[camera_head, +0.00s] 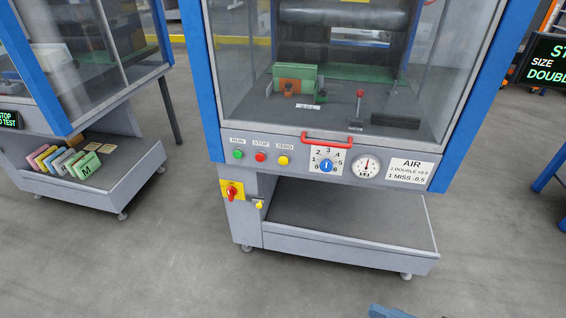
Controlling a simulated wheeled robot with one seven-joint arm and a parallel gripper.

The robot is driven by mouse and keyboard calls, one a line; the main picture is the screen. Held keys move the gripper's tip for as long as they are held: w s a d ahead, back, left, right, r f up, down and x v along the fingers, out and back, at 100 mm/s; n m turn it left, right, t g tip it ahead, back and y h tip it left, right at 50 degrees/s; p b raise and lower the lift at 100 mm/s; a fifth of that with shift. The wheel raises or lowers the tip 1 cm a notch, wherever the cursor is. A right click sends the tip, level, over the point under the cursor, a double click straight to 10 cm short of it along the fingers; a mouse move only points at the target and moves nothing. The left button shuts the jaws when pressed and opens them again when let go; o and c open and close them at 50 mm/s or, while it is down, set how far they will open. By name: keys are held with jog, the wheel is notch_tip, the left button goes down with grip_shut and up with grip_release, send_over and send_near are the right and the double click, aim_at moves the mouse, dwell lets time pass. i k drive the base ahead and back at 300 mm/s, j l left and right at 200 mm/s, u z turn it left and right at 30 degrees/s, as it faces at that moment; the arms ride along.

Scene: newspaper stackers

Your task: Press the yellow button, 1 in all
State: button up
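The yellow button (283,160) is a small round button on the grey front panel (222,141) of the middle machine. It sits under a label reading ZERO, at the right end of a row. The red button (260,157) under STOP is to its left, and the green button (238,154) under RUN is farther left. Nothing covers the yellow button.
Right of the buttons are a blue dial (326,166), a round gauge (367,167) and a red handle (327,141). A red-and-yellow switch (232,190) is below. An open shelf (345,220) juts out underneath. The floor (160,265) in front is clear.

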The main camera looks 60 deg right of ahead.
aim_at(283, 160)
jog(key=z, duration=2.1)
jog(key=j, duration=0.35)
jog(key=k+j, duration=0.15)
jog(key=j, duration=0.2)
